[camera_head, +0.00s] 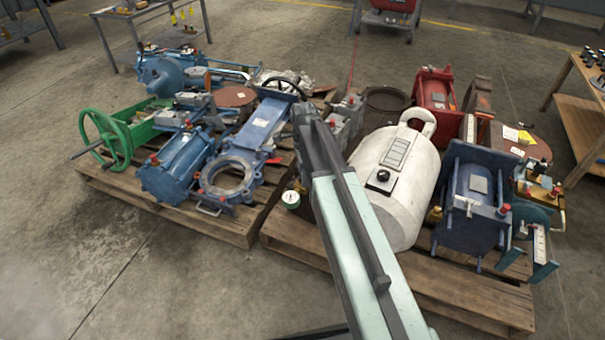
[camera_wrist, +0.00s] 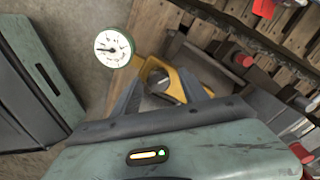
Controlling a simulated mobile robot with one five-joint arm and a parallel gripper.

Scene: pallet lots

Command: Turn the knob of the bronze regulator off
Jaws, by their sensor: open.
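The bronze regulator (camera_wrist: 147,70) shows in the wrist view as a yellow-bronze body with a grey knob (camera_wrist: 161,83). A round white-dialled gauge (camera_wrist: 113,48) with a green rim is beside it, up and to the left. My gripper (camera_wrist: 160,92) is open, with one dark finger on each side of the knob in the picture. I cannot tell whether the fingers touch it. In the head view the gauge (camera_head: 291,198) shows near the gap between two pallets; my arm hides most of the regulator there.
A white tank (camera_head: 395,185) stands right of my arm, with a blue cylinder unit (camera_head: 475,205) beyond it. Blue valves (camera_head: 228,175) and a green handwheel (camera_head: 103,140) crowd the left pallet (camera_head: 215,225). Concrete floor (camera_head: 130,270) is clear at the front left.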

